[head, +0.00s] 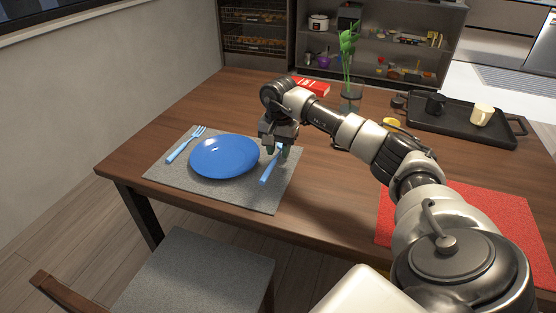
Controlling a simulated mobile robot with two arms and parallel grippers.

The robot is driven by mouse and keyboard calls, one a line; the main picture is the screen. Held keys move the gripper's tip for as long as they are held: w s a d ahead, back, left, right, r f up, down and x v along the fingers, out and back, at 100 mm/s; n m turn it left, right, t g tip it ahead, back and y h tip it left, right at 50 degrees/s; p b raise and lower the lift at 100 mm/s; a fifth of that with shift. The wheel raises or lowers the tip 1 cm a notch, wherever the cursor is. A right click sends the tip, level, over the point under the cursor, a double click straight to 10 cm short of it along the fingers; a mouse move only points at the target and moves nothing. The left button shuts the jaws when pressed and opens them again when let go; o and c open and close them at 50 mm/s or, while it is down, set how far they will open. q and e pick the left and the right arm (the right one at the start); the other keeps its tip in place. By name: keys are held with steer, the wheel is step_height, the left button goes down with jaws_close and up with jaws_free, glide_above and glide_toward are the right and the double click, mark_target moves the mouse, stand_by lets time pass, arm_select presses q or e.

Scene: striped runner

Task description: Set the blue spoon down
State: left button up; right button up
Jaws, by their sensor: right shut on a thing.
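My right gripper (277,148) is over the right side of the grey placemat (240,199), right of the blue plate (224,156). It is shut on the blue spoon (270,166). A narrow blue length of it shows below the fingers, slanting down and left at mat level. Its upper end is hidden by the gripper, and I cannot tell whether it touches the mat. A blue fork (186,144) lies on the mat left of the plate. My left gripper is not in view.
A plant in a glass vase (350,98) and a red book (312,87) stand behind the arm. A black tray (462,121) with a dark cup (436,104) and a cream cup (481,115) is at the back right. A red placemat (508,215) lies at right. A chair (196,270) stands in front.

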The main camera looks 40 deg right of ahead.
mark_target(279, 153)
step_height(279, 153, down, 4)
steer(key=shift+r, duration=0.2)
steer(key=shift+f, duration=0.3)
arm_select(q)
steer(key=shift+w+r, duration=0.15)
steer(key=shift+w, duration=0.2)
arm_select(e)
steer(key=o, duration=0.9)
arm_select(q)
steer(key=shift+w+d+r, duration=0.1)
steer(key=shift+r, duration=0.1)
arm_select(e)
steer(key=shift+r, duration=0.1)
